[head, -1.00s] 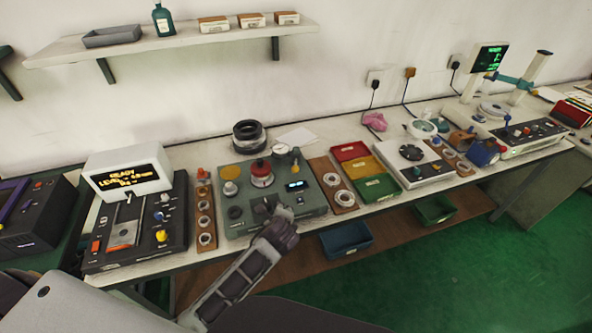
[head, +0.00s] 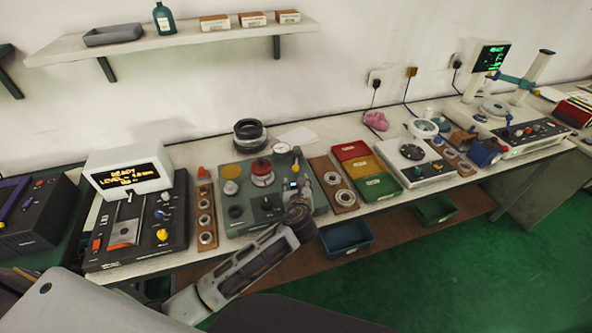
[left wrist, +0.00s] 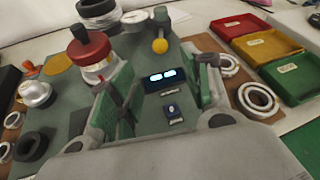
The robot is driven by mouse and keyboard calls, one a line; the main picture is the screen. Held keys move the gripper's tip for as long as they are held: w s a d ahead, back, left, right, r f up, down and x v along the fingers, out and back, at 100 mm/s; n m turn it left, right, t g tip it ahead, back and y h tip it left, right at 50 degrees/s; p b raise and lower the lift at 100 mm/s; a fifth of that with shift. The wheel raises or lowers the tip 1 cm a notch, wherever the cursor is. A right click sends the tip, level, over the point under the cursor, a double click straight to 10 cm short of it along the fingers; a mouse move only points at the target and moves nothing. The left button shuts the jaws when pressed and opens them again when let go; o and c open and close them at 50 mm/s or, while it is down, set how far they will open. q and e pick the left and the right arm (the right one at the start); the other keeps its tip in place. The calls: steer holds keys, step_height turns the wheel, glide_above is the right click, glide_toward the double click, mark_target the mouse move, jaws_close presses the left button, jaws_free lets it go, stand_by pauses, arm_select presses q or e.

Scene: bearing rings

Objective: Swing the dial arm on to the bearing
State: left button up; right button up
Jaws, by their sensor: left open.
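The green-grey gauge station (head: 237,219) stands on the bench. A red-knobbed weight (head: 262,168) stands on it, and it also shows in the left wrist view (left wrist: 90,47). A bearing under the weight is hard to make out. A round dial (head: 281,148) stands behind the weight, at the station's back. A yellow ball knob (head: 295,168) on a short stem is near the dial; it also shows in the left wrist view (left wrist: 160,46). My left gripper (left wrist: 157,75) is open and empty over the station's right part, its fingers either side of the lit display (left wrist: 165,78), short of the yellow knob.
A wooden board with rings (head: 343,197) and red, yellow and green trays (head: 378,187) lie right of the station. Another ring board (head: 205,217) lies left. Black rings (head: 249,137) are stacked behind. A shelf (head: 180,43) hangs above.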

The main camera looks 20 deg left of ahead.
mark_target(296, 170)
arm_select(q)
steer(key=shift+w, duration=0.1)
steer(key=shift+x, duration=6.8)
steer(key=shift+f, duration=0.1)
jaws_close()
